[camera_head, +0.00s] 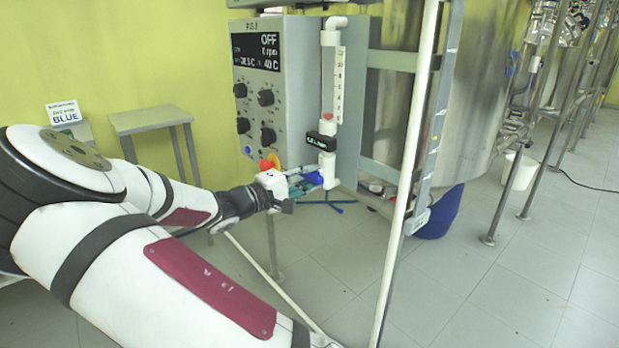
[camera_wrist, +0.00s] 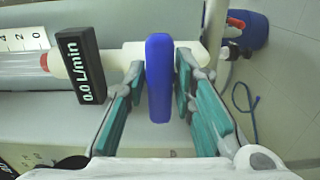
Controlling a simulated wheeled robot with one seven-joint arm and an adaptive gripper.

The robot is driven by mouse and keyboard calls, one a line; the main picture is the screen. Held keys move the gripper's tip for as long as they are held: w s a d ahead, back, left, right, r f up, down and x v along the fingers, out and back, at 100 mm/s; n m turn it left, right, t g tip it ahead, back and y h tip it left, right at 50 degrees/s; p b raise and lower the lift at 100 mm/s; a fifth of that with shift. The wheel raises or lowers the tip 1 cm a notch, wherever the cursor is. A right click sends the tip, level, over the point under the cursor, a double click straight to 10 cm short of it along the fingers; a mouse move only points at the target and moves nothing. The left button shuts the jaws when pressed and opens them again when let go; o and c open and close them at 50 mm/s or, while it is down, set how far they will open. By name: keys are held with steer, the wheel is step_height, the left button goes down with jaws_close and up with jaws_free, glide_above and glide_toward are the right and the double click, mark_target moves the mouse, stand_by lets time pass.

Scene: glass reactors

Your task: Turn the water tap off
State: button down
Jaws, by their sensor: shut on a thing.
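The water tap's blue handle (camera_wrist: 159,85) lies between my gripper's teal-padded fingers in the wrist view. It runs across the white pipe (camera_wrist: 124,56). My gripper (camera_wrist: 160,78) is shut on this handle, with fingers on both sides. In the head view, my gripper (camera_head: 308,182) reaches the blue handle (camera_head: 317,177) at the lower end of the white pipe (camera_head: 327,166). The flow display (camera_wrist: 80,65) beside the tap reads 0.0 L/min. The fingers partly hide the pipe behind the handle.
A grey control box (camera_head: 296,100) with knobs and a display reading OFF stands above my gripper. A metal frame post (camera_head: 408,165) and steel tank (camera_head: 465,90) are to the right. A small table (camera_head: 150,120) stands behind. The floor at right front is clear.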

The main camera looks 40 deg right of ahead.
steer(key=shift+f, duration=0.1)
steer(key=c, duration=1.5)
jaws_free()
steer(key=a, duration=1.2)
steer(key=shift+s, duration=0.2)
